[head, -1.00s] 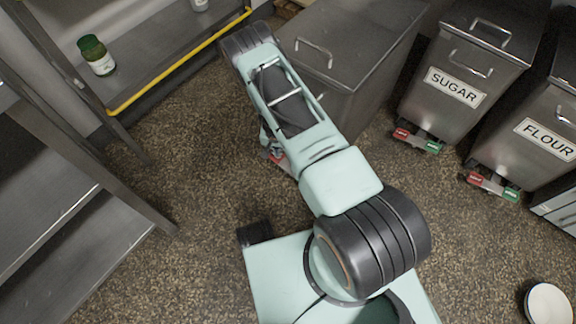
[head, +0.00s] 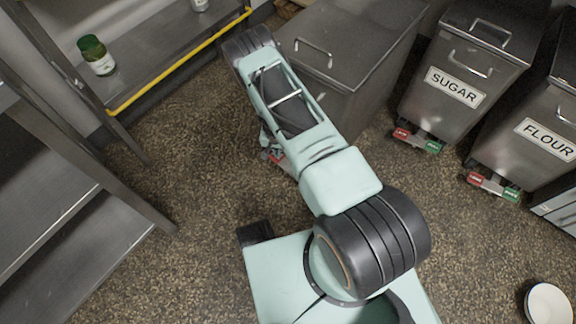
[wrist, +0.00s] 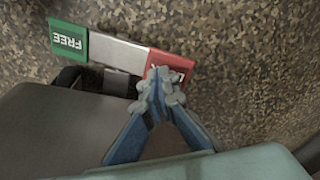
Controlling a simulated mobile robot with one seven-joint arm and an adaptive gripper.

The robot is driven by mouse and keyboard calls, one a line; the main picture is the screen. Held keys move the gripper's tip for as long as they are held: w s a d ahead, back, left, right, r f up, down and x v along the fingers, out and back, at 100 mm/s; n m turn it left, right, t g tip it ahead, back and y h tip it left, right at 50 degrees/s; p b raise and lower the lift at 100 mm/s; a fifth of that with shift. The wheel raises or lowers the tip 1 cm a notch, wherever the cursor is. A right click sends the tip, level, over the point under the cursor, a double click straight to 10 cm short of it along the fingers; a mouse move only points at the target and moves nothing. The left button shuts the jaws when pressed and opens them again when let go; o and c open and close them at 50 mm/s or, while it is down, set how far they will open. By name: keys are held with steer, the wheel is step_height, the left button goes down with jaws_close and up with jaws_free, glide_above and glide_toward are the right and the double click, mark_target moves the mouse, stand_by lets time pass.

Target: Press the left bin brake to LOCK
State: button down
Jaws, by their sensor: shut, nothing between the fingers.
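The left bin (head: 350,40) is a steel box with a flat lid, partly hidden behind my arm in the head view. Its brake pedal shows in the wrist view as a pale bar (wrist: 117,52) with a green FREE end (wrist: 69,40) at left and a red end (wrist: 172,63) at right. My gripper (wrist: 163,82) is shut and empty, with its tips over the red end and covering most of its lettering. I cannot tell whether the tips touch the red end. In the head view my arm hides most of this pedal.
The SUGAR bin (head: 465,75) and the FLOUR bin (head: 535,135) stand to the right, each with a red and green pedal. A steel shelf with a yellow edge (head: 180,75) holds a green-lidded jar (head: 97,55) at left. A bowl (head: 549,303) lies at lower right.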

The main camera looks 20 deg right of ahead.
steer(key=shift+f, duration=1.35)
stand_by(0.4)
steer(key=shift+r+p, duration=2.25)
steer(key=shift+r, duration=1.3)
